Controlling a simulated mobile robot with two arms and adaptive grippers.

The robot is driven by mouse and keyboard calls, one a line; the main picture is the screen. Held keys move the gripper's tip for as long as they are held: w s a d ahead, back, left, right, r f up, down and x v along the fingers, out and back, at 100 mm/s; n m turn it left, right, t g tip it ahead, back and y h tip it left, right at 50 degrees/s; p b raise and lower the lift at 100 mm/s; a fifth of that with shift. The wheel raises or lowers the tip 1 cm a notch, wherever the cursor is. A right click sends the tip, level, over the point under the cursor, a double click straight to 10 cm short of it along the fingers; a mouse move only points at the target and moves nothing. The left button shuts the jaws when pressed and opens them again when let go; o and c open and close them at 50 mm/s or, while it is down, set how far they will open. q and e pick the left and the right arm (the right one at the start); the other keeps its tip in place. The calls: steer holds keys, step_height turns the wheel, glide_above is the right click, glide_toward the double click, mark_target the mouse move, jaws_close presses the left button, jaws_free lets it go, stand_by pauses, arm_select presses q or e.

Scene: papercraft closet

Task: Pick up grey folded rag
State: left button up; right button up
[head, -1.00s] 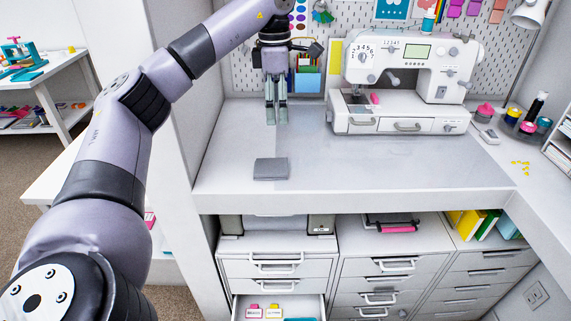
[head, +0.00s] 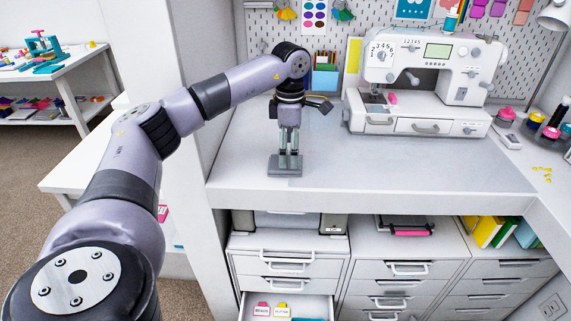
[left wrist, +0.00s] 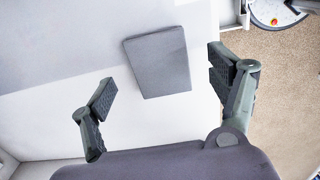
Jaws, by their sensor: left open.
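The grey folded rag (head: 274,168) lies flat on the white desk near its front edge. It also shows in the left wrist view (left wrist: 160,60) as a grey four-sided slab. My left gripper (head: 288,162) points down over the rag, and its fingers hide part of it in the head view. In the left wrist view the left gripper (left wrist: 160,78) is open, with one finger to each side of the rag and neither seen touching it. The exact height above the rag is hard to tell. My right gripper is not in view.
A white sewing machine (head: 430,85) stands at the back right of the desk. A grey mat (head: 400,165) covers much of the desktop. Drawer units (head: 290,268) stand below, one drawer open. A side wall (head: 222,90) bounds the desk at the left.

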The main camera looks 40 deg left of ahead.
arm_select(q)
step_height(320, 180, down, 4)
steer(key=shift+a+r, duration=0.1)
steer(key=shift+r, duration=0.15)
steer(key=c, duration=1)
steer(key=shift+r, duration=0.15)
steer(key=shift+w+r, duration=0.1)
steer(key=shift+r, duration=0.6)
step_height(320, 180, up, 11)
step_height(320, 180, up, 7)
steer(key=p, duration=0.2)
glide_above(289, 162)
steer(key=shift+r, duration=0.2)
